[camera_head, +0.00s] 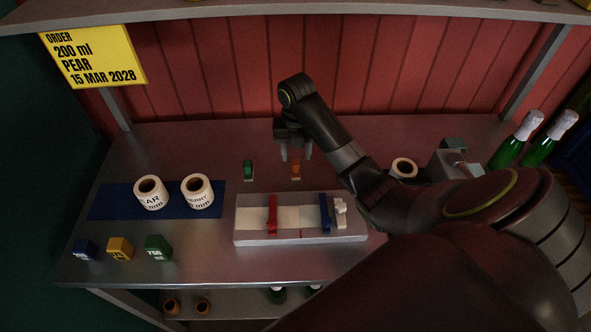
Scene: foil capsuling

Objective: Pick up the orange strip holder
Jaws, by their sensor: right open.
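The orange strip holder (296,168) is a small upright piece on the grey table, behind the pale tray and right of a similar green piece (248,169). My right gripper (296,153) points down just above and around the orange piece's top, fingers apart. I cannot tell whether the fingers touch it. My left gripper does not show.
The pale tray (250,241) holds a red piece (272,213), a blue piece (325,212) and a white piece (341,211). Two labelled rolls stand on a blue mat (108,202). Coloured blocks sit at the front left. Green bottles (517,140) stand at the right.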

